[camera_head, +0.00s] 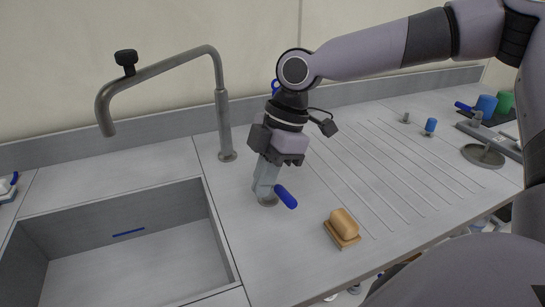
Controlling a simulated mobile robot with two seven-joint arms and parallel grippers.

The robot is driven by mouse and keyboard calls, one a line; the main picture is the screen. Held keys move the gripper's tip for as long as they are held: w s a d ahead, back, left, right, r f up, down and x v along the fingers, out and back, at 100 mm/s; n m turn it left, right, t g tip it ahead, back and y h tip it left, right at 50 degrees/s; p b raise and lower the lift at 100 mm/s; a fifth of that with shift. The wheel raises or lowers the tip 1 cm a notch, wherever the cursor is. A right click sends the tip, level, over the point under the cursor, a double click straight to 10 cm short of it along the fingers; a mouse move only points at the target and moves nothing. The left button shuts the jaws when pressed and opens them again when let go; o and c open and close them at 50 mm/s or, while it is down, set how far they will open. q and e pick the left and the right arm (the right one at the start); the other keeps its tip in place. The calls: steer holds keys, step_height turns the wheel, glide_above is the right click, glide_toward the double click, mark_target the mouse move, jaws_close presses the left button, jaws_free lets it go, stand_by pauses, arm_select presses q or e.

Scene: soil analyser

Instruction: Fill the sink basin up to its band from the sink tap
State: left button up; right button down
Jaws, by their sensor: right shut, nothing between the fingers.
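The sink basin (140,272) is in the lower left, with a short blue band (128,232) on its back inner wall. Its floor looks bare grey, and I see no water in it. The sink tap (224,125) stands behind the basin's right end. Its spout (107,118) hangs over the basin, and no stream shows below it. My right gripper (266,188) points down, shut and empty, at a small round base with a blue-handled lever (286,196) right of the basin. The fingers hide part of the lever; I cannot tell whether they touch it. My left gripper is out of view.
A wooden block or brush (342,228) lies on the counter right of the lever. A grooved drainboard (385,175) spreads to the right. Blue (486,105) and green (504,101) cups stand at the far right. A black knob (126,60) tops the spout.

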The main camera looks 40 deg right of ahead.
step_height(320, 180, down, 2)
steer(key=shift+f, duration=0.25)
steer(key=shift+s+d+f+p, duration=0.1)
steer(key=shift+d+f+p, duration=0.1)
steer(key=shift+d, duration=0.6)
steer(key=shift+s+d+f+p, duration=0.1)
steer(key=shift+d+p, duration=0.1)
steer(key=shift+d, duration=0.55)
steer(key=shift+d, duration=0.1)
